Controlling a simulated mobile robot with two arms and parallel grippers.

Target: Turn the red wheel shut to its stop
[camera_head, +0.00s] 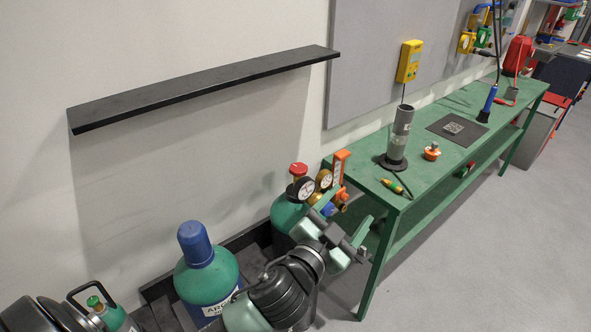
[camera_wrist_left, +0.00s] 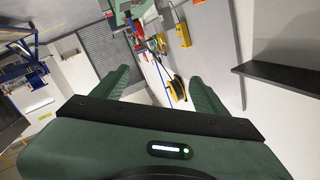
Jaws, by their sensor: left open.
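The red wheel (camera_head: 298,169) is a small knob on top of a green gas cylinder (camera_head: 287,214) by the wall, above two round gauges (camera_head: 311,185). How far it is turned cannot be told. My left gripper (camera_head: 350,226) is open and empty, below and to the right of the wheel and in front of the cylinder and gauges, not on the wheel. Its spread fingers (camera_wrist_left: 160,88) also show in the left wrist view, with nothing between them; the wheel cannot be made out there. My right gripper is not in view.
A blue-capped cylinder (camera_head: 207,272) stands to the left. A black shelf (camera_head: 205,88) juts from the wall above. The green workbench (camera_head: 432,180) is close on the right, bearing a grey tube (camera_head: 401,135) and small tools. Grey floor (camera_head: 480,265) is clear in front of the bench.

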